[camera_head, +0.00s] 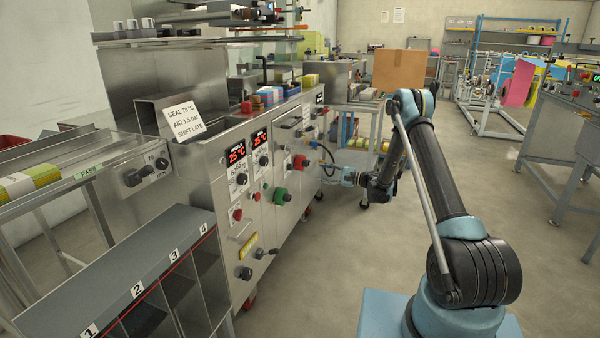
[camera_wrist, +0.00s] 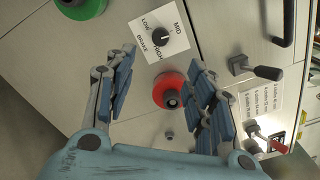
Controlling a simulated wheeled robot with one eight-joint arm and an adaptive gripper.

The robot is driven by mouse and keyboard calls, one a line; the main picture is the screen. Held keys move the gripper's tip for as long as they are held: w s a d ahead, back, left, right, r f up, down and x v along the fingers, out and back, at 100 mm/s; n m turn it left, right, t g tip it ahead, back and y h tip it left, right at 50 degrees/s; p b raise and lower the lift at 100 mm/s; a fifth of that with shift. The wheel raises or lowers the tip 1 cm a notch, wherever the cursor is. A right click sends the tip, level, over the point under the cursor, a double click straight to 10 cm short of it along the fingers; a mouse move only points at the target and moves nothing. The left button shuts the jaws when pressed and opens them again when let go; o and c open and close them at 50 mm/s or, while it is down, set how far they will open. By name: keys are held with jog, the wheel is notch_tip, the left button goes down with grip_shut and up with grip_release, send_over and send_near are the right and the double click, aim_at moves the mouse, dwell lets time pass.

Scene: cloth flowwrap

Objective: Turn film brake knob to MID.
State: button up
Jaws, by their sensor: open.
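The film brake knob (camera_wrist: 161,37) is a small black dial on a white label reading LOW, MID, HIGH and BRAKE, at the top centre of the wrist view. The label appears rotated, and I cannot tell for sure which mark the dial points to. My gripper (camera_wrist: 161,58) is open, with its fingers spread left and right and nothing between them touching. The brake knob lies ahead of the fingertips, apart from them. In the head view my gripper (camera_head: 347,177) is at the machine's front panel; the brake knob is too small to make out there.
A red knob (camera_wrist: 170,90) shows between the fingers, and a green one (camera_wrist: 82,4) at the upper left. Numbered bins (camera_head: 120,280) stand at the head view's lower left. Open floor lies right of the machine.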

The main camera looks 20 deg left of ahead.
aim_at(292, 167)
jog(key=a, duration=0.5)
jog(key=a+m, duration=0.1)
jog(key=a, duration=0.4)
jog(key=w+a+m, duration=0.1)
jog(key=a, duration=0.4)
jog(key=shift+a, duration=0.15)
jog(key=c, duration=1.1)
